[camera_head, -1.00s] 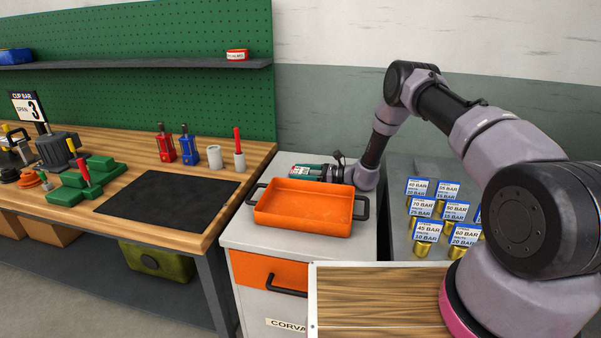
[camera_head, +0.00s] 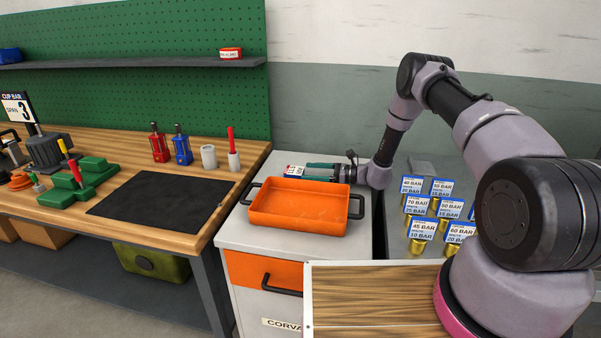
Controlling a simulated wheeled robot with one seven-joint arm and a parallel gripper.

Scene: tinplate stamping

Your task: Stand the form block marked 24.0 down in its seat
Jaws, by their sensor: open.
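My gripper (camera_head: 308,166) lies low and roughly level over the back of the grey cabinet, behind the orange tray, pointing left. Its teal fingers are open.
The empty orange tray (camera_head: 300,222) with black handles sits on the grey cabinet (camera_head: 232,232). Several brass pieces with bar labels (camera_head: 421,231) stand at right. The wooden bench (camera_head: 120,135) at left holds a black mat (camera_head: 160,199), green blocks (camera_head: 75,188) and red and blue tools.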

